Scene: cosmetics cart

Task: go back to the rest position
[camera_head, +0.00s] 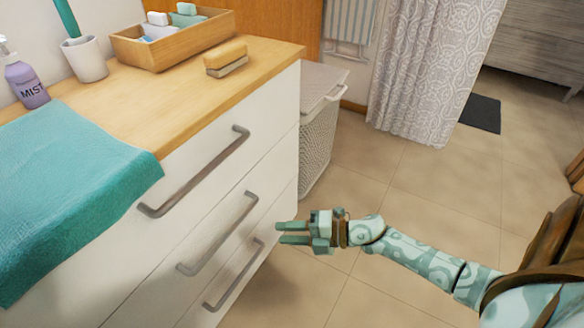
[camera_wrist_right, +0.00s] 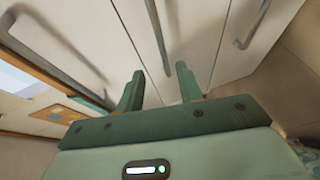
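My right gripper (camera_head: 280,233) is in the lower middle of the head view, in front of the white drawer cabinet and close to its middle and lower handles. Its two green fingers are apart, with nothing between them. In the right wrist view the open fingers (camera_wrist_right: 160,88) point at the pale drawer fronts, and a gap shows between them. I cannot tell whether a fingertip touches the cabinet. My left gripper is not in view.
The cabinet (camera_head: 215,155) has grey bar handles; its drawers look shut. On its wooden top are a teal towel (camera_head: 75,180), a purple bottle (camera_head: 27,84), a white cup (camera_head: 86,60), a wooden box (camera_head: 185,45) and a brush (camera_head: 226,60). A hamper (camera_head: 318,135) stands beside it. Tiled floor (camera_head: 400,190) is clear.

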